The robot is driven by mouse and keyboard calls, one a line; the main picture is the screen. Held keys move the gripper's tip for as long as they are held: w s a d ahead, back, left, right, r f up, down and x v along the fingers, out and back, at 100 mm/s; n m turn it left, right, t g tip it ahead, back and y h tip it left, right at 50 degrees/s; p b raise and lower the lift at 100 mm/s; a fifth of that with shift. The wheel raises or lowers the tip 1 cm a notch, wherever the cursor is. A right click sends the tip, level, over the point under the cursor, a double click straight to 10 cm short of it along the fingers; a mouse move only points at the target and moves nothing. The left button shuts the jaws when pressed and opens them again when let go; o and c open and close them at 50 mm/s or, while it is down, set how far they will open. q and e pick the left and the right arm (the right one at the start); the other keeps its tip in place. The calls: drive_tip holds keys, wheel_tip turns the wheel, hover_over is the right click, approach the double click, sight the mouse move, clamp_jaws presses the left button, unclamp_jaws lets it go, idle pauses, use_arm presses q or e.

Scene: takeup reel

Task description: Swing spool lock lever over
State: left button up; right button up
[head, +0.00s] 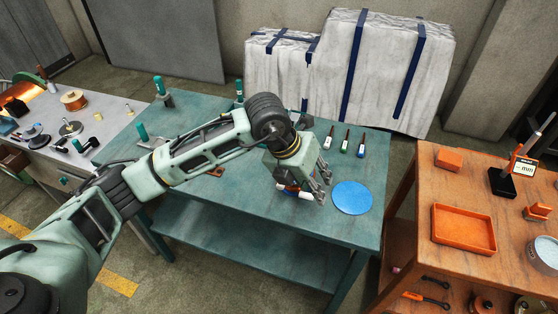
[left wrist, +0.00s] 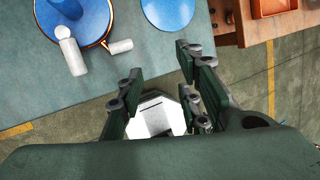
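My left gripper (head: 322,188) reaches over the teal table in the head view, fingers pointing down. In the left wrist view its fingers (left wrist: 158,85) stand apart with nothing between them. A blue spool with a copper-coloured rim (left wrist: 85,18) lies at the upper left of that view, mostly hidden by my gripper in the head view. A white upright piece with a rounded top (left wrist: 70,55) and a short white cylinder (left wrist: 121,46) are at its rim, apart from the fingers. I cannot tell for certain which is the lock lever. My right gripper is not in view.
A flat blue disc (head: 352,198) lies on the teal table (head: 250,225), right of my gripper. An orange-brown bench with an orange tray (head: 463,248) is at right, and a grey bench (head: 105,115) at left.

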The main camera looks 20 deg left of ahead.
use_arm(q)
drive_tip(key=w+a+r+n+y, duration=0.1)
drive_tip(key=w+a+y, duration=0.25)
drive_tip(key=a, duration=0.55)
drive_tip(key=shift+t+y, duration=0.25)
drive_tip(key=shift+t, duration=0.15)
drive_tip(key=b+x, duration=0.2)
drive_tip(key=x, duration=0.2)
drive_tip(key=b+x, duration=0.2)
drive_tip(key=x, duration=0.2)
drive_tip(key=shift+s+f, duration=0.2)
drive_tip(key=shift+r, duration=0.3)
drive_tip(key=shift+w+f+b, duration=0.1)
drive_tip(key=shift+f+b, duration=0.25)
drive_tip(key=shift+b, duration=0.25)
drive_tip(key=shift+c, duration=0.6)
